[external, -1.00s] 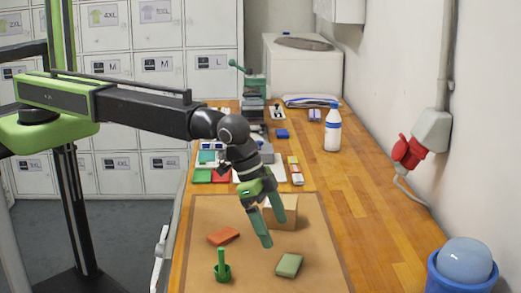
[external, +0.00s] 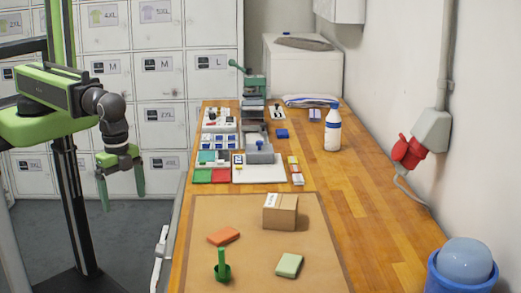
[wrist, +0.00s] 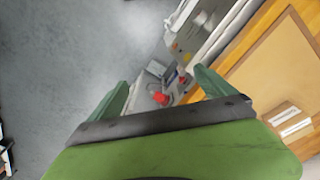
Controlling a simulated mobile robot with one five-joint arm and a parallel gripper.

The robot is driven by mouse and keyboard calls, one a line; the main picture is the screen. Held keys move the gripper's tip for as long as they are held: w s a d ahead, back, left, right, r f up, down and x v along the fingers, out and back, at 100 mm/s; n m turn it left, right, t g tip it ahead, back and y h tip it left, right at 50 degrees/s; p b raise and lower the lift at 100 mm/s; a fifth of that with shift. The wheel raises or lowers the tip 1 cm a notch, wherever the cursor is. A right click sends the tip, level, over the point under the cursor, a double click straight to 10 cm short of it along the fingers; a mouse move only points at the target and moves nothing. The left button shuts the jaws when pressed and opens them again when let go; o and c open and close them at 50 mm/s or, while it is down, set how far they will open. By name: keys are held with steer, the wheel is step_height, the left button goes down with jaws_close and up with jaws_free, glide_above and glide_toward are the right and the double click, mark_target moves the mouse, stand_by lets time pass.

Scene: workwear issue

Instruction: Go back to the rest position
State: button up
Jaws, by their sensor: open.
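My gripper (external: 120,188) hangs at the left in the external view, off the bench's left side and over the grey floor. Its two green fingers point down, apart, with nothing between them. My arm is drawn in close to my column. In the wrist view my gripper (wrist: 158,90) is also spread and empty, with the floor below it and the bench edge to its right.
The bench mat (external: 200,280) holds a cardboard box (external: 280,212), an orange block (external: 224,236), a pale green block (external: 289,265) and a green stand (external: 222,268). A white bottle (external: 333,130) stands behind. Lockers (external: 165,85) line the back.

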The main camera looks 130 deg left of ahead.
steer(key=shift+s+d, duration=0.2)
steer(key=shift+s, duration=0.5)
step_height(320, 180, down, 5)
steer(key=b, duration=0.5)
